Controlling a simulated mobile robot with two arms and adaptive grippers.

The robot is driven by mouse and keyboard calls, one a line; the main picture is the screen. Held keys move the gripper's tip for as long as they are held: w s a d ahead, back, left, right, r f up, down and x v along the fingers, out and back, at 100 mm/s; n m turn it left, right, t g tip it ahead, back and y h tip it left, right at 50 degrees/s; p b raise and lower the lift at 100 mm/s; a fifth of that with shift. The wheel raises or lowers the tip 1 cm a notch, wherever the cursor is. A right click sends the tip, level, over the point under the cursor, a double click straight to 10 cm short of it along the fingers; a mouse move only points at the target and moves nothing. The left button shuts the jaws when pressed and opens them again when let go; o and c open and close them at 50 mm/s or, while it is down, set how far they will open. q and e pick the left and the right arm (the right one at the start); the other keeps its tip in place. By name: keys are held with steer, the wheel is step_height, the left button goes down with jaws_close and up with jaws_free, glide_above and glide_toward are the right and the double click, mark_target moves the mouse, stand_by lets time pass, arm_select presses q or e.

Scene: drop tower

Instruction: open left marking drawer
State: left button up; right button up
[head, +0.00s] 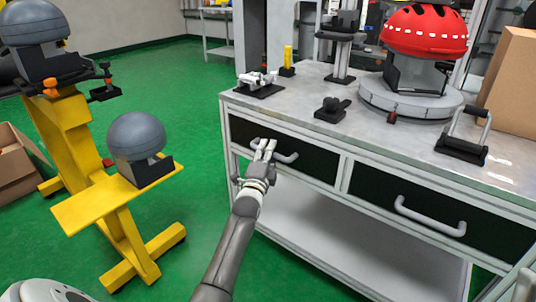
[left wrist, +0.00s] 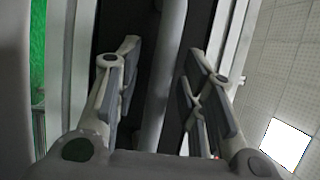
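The left marking drawer (head: 315,162) has a black front in a pale frame under the workbench top, and it looks shut. Its grey bar handle (head: 289,157) is partly hidden by my left gripper (head: 264,147). In the left wrist view the handle (left wrist: 166,75) runs between the two spread fingers of my left gripper (left wrist: 163,85). A gap shows on each side of the bar, so the fingers are around it but not closed on it. My right gripper is in neither view.
A second drawer with its own handle (head: 430,217) is to the right. The workbench top (head: 300,100) carries a red helmet (head: 425,32) on a round base and several small fixtures. A yellow stand (head: 95,200) with grey domes is at left. Green floor (head: 205,130) lies between.

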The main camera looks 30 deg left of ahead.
arm_select(q)
jaws_close()
stand_by(0.3)
